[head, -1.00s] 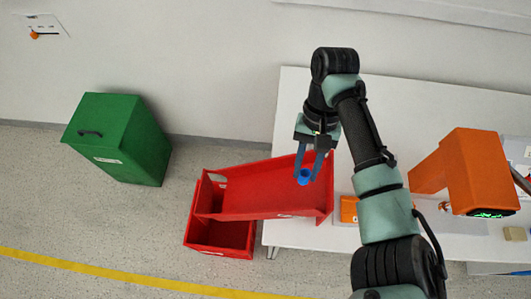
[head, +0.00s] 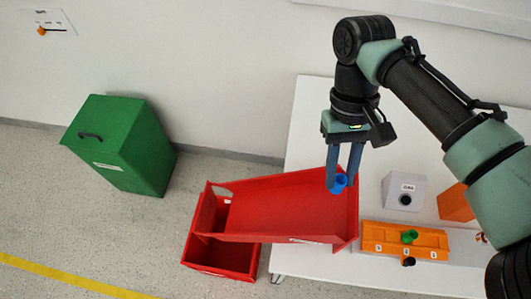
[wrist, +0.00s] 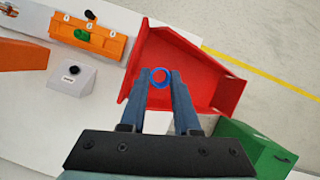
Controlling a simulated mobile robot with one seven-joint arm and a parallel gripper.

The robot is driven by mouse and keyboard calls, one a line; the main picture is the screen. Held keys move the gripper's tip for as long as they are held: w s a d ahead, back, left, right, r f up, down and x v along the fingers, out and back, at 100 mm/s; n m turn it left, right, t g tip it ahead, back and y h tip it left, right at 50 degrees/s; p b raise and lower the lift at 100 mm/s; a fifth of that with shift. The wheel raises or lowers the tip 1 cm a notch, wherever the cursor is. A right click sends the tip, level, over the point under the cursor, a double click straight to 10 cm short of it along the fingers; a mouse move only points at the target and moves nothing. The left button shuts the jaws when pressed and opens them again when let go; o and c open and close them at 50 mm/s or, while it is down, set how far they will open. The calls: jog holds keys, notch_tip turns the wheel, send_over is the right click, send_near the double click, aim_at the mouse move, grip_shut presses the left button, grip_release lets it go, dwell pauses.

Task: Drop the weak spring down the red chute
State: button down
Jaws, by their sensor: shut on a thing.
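My gripper (head: 340,182) is shut on a small blue round piece (head: 337,186), which looks like a ring with a hollow middle in the wrist view (wrist: 159,77). Whether it is the weak spring cannot be told by its look. The red chute (head: 275,205) slopes from the table down to the left. The blue piece hangs in front of the chute's upper right part in the head view; in the wrist view the chute (wrist: 190,75) lies beyond it. The height between them is hard to judge.
A red bin (head: 225,262) stands under the chute's low end. A grey box with a dark knob (head: 404,192) stands behind. A green bin (head: 120,145) is at left.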

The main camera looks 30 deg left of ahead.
jog(key=shift+f+b, duration=1.15)
jog(key=shift+f, duration=0.25)
jog(key=c, duration=0.6)
grip_release()
jog(key=shift+o, duration=0.2)
jog(key=v, duration=1.3)
